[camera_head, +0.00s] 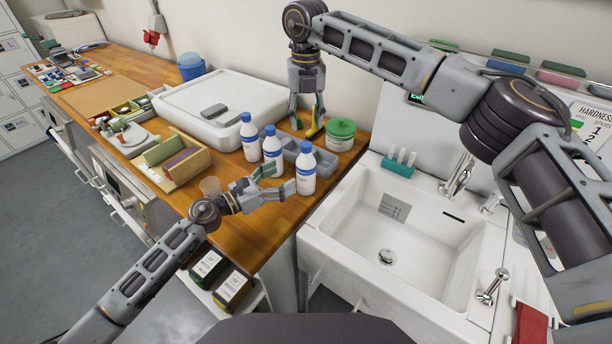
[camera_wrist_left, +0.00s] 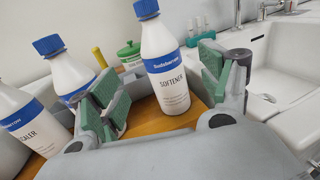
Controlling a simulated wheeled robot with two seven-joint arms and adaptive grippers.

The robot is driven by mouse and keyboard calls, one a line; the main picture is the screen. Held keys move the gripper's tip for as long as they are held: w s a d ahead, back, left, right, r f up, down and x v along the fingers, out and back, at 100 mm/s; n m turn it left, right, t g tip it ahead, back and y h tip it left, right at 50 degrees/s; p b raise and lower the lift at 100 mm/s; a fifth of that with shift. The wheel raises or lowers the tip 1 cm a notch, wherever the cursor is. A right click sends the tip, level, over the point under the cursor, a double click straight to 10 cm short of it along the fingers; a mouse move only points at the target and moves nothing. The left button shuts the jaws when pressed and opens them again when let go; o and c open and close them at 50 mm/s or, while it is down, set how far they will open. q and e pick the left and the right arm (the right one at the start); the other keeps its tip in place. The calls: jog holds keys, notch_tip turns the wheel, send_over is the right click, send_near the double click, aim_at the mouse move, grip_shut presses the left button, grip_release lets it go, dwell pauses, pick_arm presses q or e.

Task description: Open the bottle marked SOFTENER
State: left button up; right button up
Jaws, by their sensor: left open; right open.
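The SOFTENER bottle (camera_wrist_left: 165,70) is white with a blue band and stands upright, its blue cap (camera_wrist_left: 146,8) on. In the head view it is the rightmost bottle (camera_head: 306,174). My left gripper (camera_head: 277,181) is open, low beside it; in the left wrist view the bottle shows between the green-padded fingers (camera_wrist_left: 165,85), with no clear grip on it. My right gripper (camera_head: 307,118) is open and points down behind the bottles, by a yellow object (camera_head: 312,129). Whether it touches that object I cannot tell.
Two similar blue-capped bottles (camera_head: 272,148) (camera_head: 250,138) stand close to the left. A grey tray (camera_head: 290,146) and a green-lidded tub (camera_head: 340,136) are behind. The sink (camera_head: 400,235) is to the right.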

aim_at(299, 168)
pick_arm(q)
jog(key=shift+x, duration=4.85)
